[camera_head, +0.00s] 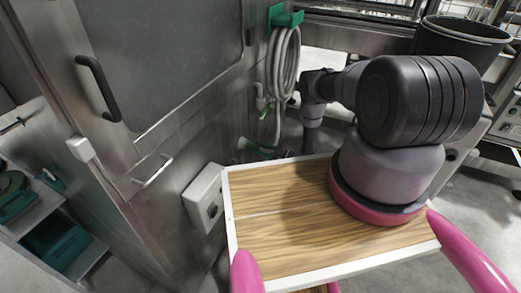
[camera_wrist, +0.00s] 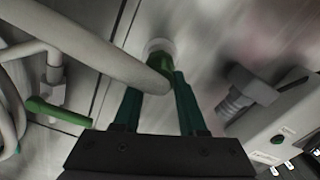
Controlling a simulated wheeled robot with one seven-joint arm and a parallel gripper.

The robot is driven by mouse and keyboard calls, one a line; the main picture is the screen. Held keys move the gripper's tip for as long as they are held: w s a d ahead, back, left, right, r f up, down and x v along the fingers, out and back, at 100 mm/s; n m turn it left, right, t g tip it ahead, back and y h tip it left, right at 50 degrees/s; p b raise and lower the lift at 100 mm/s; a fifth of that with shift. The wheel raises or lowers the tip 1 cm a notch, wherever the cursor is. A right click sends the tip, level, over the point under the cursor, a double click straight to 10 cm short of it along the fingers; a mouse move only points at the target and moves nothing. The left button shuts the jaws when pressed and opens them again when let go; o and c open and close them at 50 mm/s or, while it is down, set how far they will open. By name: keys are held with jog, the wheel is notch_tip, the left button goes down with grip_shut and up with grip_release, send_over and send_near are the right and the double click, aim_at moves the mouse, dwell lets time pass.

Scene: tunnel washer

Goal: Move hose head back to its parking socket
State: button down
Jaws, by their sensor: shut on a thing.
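In the wrist view, my gripper (camera_wrist: 156,86) has its two dark green fingers on either side of the hose head (camera_wrist: 180,88) and is shut on it. The hose head is green and is partly hidden by the pale grey hose (camera_wrist: 100,52) crossing in front. A pale round fitting (camera_wrist: 158,46), possibly the parking socket, is at the hose head's far end, against the metal wall. I cannot tell whether they touch or how far the head is seated. In the head view, the coiled hose (camera_head: 285,65) hangs on a green holder (camera_head: 287,17). My arm hides much of the gripper there.
A green lever (camera_wrist: 58,113) and pipe are left of the fingers. A light grey box (camera_wrist: 285,125) with a dark grey knob (camera_wrist: 250,85) is close on the right. In the head view, a steel cabinet (camera_head: 150,60) and wall box (camera_head: 203,198) are at the left.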

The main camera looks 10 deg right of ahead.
dwell(0.3)
jog(key=shift+c, duration=1.9)
grip_release()
